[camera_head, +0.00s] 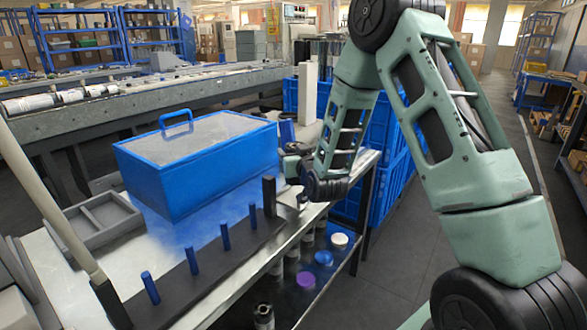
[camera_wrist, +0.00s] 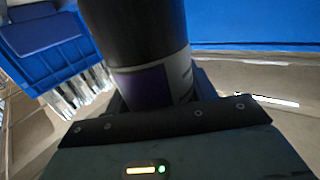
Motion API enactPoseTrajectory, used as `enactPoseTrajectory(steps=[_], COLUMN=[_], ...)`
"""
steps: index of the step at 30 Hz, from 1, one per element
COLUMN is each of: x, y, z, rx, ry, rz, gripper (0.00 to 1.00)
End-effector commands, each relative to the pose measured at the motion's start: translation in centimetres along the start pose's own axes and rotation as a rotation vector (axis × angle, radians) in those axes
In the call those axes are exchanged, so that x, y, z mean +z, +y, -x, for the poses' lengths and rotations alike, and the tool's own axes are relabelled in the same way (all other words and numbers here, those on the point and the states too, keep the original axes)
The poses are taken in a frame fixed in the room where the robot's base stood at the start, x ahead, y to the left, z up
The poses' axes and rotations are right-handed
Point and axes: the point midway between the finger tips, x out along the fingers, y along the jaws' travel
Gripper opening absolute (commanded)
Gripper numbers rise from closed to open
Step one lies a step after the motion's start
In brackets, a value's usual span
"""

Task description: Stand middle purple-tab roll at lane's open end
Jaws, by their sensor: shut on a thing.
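The roll's upper end is cut off by the frame edge. The dark lane strip (camera_head: 190,285) runs along the table's front edge with several blue pegs (camera_head: 225,236) on it. A dark upright block (camera_head: 269,196) stands at its far end. I cannot tell which end is open.
A blue box (camera_head: 160,180) with a handle stands on the table beside a grey divided tray (camera_head: 104,222). Below are rolls with purple (camera_head: 305,281), blue (camera_head: 323,258) and white (camera_head: 340,240) tops. Blue crates (camera_head: 385,185) stand behind my gripper. A pale pole (camera_head: 50,200) rises at left.

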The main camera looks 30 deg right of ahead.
Motion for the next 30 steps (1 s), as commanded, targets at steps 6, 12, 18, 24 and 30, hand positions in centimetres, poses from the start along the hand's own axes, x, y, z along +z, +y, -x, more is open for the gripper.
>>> enactPoseTrajectory(steps=[6,12,18,24,30], x=[2.8,3.6,3.8,4.4,5.0], y=[0.0,0.0,0.0,0.0,0.0], z=[-0.1,-0.2,-0.2,-0.2,-0.2], rx=[-0.001,-0.001,0.0,0.0,0.0], ry=[-0.002,0.003,0.002,0.002,0.0], rz=[-0.001,0.0,0.0,0.0,0.001], gripper=[0.22,0.22,0.22,0.22,0.22])
